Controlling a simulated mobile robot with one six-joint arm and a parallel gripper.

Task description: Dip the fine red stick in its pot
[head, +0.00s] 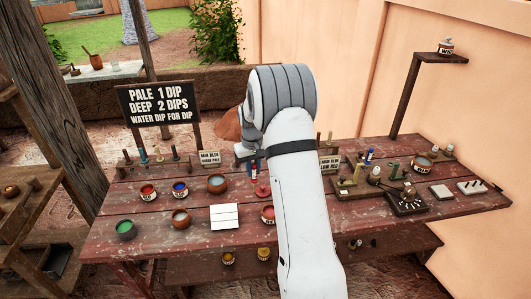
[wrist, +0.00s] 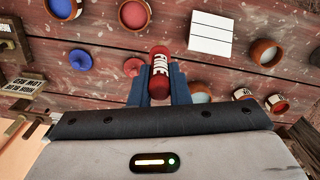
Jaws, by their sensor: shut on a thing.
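My gripper (wrist: 156,80) is shut on a red stick (wrist: 160,72) whose white label reads FINE. In the head view my gripper (head: 253,174) is above the back middle of the table, partly behind my arm. A red pot (wrist: 133,14) stands at the top of the wrist view, apart from the stick. It also shows in the head view (head: 267,214), partly hidden by my arm. A second red pot (head: 148,192) stands at the left of the table. I cannot read either pot's label. A red lid (wrist: 132,66) lies close beside the stick in the wrist view.
A white card (head: 224,217) lies mid-table. A blue pot (head: 180,189), brown bowls (head: 216,183) and a green pot (head: 125,230) stand left. A sign (head: 158,105) reads PALE 1 DIP, DEEP 2 DIPS, WATER DIP FOR DIP. A blue lid (wrist: 78,60) lies near the red lid.

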